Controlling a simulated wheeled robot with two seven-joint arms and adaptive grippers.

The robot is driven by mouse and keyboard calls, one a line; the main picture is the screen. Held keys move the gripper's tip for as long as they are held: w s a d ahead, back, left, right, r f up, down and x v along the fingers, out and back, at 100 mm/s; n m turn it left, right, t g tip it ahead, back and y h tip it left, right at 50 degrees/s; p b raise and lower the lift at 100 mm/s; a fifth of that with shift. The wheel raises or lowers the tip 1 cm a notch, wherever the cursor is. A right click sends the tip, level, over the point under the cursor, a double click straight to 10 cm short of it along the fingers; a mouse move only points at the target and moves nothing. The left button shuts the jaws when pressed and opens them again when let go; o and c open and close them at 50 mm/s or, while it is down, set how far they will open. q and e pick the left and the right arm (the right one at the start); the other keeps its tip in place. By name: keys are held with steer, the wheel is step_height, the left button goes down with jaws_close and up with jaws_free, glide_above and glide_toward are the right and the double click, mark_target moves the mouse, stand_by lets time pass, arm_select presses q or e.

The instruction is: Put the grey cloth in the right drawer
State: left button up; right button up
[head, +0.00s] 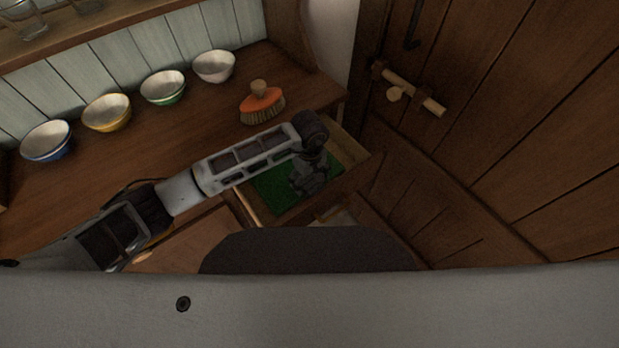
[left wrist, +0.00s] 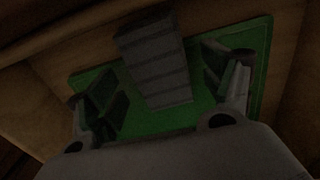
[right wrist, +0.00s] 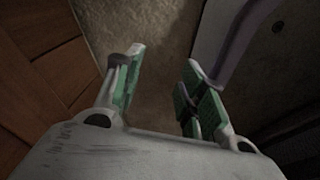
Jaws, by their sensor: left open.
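The right drawer (head: 351,181) is pulled open below the counter and has a green liner (head: 270,188). My left gripper (head: 308,186) points down into it. In the left wrist view its open fingers (left wrist: 163,85) stand apart, on either side of a grey, striped, folded piece that looks like the grey cloth (left wrist: 155,62). The cloth is over the green liner; I cannot tell whether it lies flat on it. In the head view the cloth is hidden by or blends with the gripper. My right gripper (right wrist: 160,88) is open and empty, away from the drawer.
An orange brush (head: 262,98) stands on the counter (head: 200,125) near the drawer. Several bowls, such as a green one (head: 163,88), line the back. A wooden door (head: 500,130) with a latch is at the right. Floor (right wrist: 150,30) shows below my right gripper.

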arm_select(q)
steer(key=shift+r, duration=1.1)
step_height(320, 180, up, 6)
step_height(320, 180, up, 4)
glide_above(310, 182)
steer(key=shift+s+r, duration=0.15)
steer(key=shift+r, duration=0.05)
arm_select(e)
steer(key=shift+s+f, duration=0.1)
steer(key=shift+s, duration=1)
steer(key=shift+w, duration=0.1)
